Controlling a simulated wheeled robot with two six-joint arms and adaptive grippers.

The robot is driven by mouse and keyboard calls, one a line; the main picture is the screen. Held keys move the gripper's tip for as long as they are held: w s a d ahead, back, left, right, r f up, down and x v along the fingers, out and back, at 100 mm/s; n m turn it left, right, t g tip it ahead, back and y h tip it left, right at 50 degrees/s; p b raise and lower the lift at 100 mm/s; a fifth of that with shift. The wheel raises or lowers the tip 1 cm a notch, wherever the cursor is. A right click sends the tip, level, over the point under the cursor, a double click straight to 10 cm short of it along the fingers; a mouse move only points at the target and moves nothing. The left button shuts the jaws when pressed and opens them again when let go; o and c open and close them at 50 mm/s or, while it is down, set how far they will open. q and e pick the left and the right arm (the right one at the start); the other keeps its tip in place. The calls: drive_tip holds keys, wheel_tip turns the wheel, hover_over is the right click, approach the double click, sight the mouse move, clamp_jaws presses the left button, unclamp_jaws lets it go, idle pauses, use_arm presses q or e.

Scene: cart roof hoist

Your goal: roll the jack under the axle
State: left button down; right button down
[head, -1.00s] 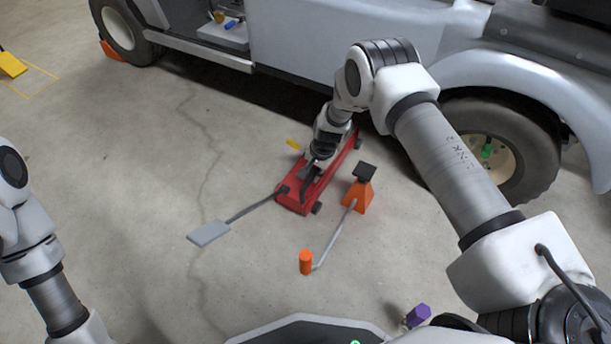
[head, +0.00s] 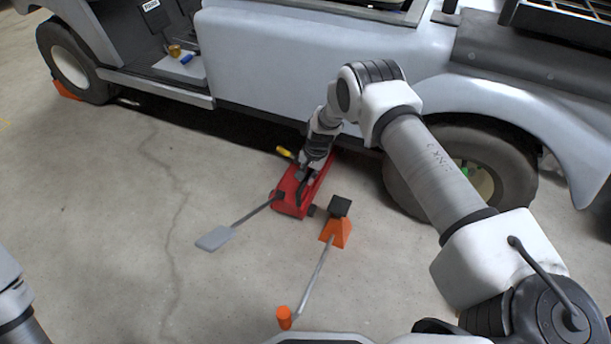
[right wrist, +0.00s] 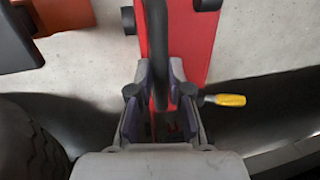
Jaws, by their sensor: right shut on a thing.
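The red floor jack (head: 288,207) stands on the concrete beside the cart. Its far end reaches the shadow along the cart's lower edge. A grey pedal (head: 214,239) on a dark bar sticks out from its near end. My right gripper (head: 305,176) is over the jack. In the right wrist view, my right gripper (right wrist: 160,95) is shut on the jack's dark handle bar (right wrist: 183,50), with the red body (right wrist: 200,45) beneath. The axle is hidden under the cart. Only a link of my left arm shows at lower left; its gripper is out of view.
An orange stand with a black top (head: 335,236) is close to the jack's near right. A rod runs from it to an orange grip (head: 284,318). A yellow handle (head: 284,151) is beside the jack. The cart's tyre (head: 405,185) is to the right. Floor at left is clear.

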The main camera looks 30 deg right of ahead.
drive_tip(key=shift+w+d+r, duration=0.1)
drive_tip(key=shift+w+d, duration=0.1)
drive_tip(key=shift+d, duration=0.05)
drive_tip(key=c, duration=1.1)
unclamp_jaws()
wheel_tip(320, 180, up, 12)
drive_tip(key=s+d, duration=0.1)
drive_tip(key=s, duration=0.1)
drive_tip(key=shift+d+f, duration=0.25)
